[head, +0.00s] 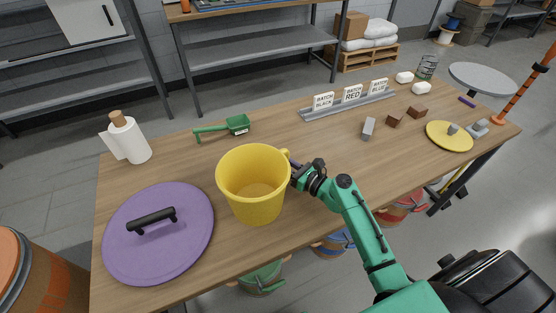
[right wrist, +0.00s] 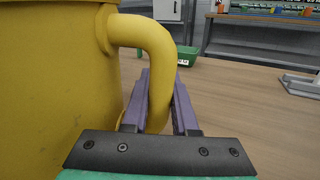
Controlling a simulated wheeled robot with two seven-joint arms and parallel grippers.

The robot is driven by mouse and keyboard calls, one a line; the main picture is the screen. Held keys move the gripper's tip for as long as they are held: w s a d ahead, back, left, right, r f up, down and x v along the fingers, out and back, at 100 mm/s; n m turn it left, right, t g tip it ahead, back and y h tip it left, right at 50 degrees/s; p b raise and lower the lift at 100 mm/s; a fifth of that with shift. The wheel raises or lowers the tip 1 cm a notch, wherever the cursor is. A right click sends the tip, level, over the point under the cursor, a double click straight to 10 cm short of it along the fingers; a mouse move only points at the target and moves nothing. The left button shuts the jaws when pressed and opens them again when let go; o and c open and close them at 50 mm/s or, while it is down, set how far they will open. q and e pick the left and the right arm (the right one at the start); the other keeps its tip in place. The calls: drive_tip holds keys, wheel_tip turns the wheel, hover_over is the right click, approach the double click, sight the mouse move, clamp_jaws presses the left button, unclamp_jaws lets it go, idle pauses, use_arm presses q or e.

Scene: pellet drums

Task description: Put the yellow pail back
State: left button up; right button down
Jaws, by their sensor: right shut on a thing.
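The yellow pail (head: 257,200) is upright at the front middle of the wooden table, and it looks empty inside. Whether its base touches the table I cannot tell. Its handle is on the right side. My right gripper (head: 297,170) is shut on that handle; in the right wrist view the purple fingers (right wrist: 160,105) sit on both sides of the handle (right wrist: 152,40), and the pail wall (right wrist: 50,90) fills the left. My left gripper is not in view.
A purple lid (head: 180,250) with a black handle lies left of the pail. A green scoop (head: 236,124) and a paper roll (head: 128,138) are behind. Batch signs (head: 352,95), brown blocks (head: 395,119) and a yellow lid (head: 440,136) are to the right. Drums stand below the table.

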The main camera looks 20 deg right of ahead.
drive_tip(key=c, duration=0.7)
unclamp_jaws()
drive_tip(key=b+v, duration=0.1)
drive_tip(key=v, duration=1)
drive_tip(key=shift+s, duration=0.25)
drive_tip(key=shift+s+d+r, duration=0.15)
drive_tip(key=shift+s+d, duration=0.05)
drive_tip(key=shift+s, duration=0.1)
